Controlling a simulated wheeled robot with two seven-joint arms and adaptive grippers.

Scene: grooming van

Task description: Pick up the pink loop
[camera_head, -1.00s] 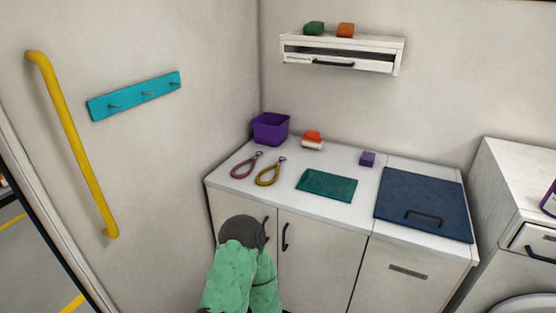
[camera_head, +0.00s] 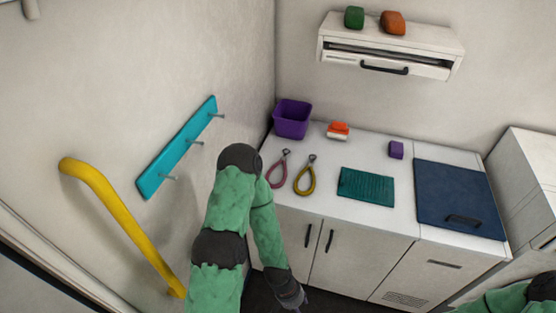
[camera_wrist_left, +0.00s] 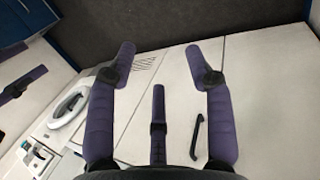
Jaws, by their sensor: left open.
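The pink loop (camera_head: 278,165) lies flat on the white counter near its left end, in the head view. It has a small dark metal end. A similar yellow loop (camera_head: 304,180) lies just to its right. My left arm reaches in front of the cabinet, its forearm pointing down and its hand low at the picture's bottom, below the counter top. My left gripper (camera_wrist_left: 158,62) is open and empty in the wrist view, facing the cabinet fronts and dark floor. The pink loop is not in the wrist view. Purple finger parts at that view's left edge look like my right gripper (camera_wrist_left: 20,85).
A purple bin (camera_head: 292,120), an orange-and-white block (camera_head: 338,131), a small purple block (camera_head: 396,150), a teal mat (camera_head: 366,187) and a blue lid (camera_head: 459,198) are on the counter. A teal hook rail (camera_head: 178,150) and yellow grab bar (camera_head: 120,220) are on the left wall.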

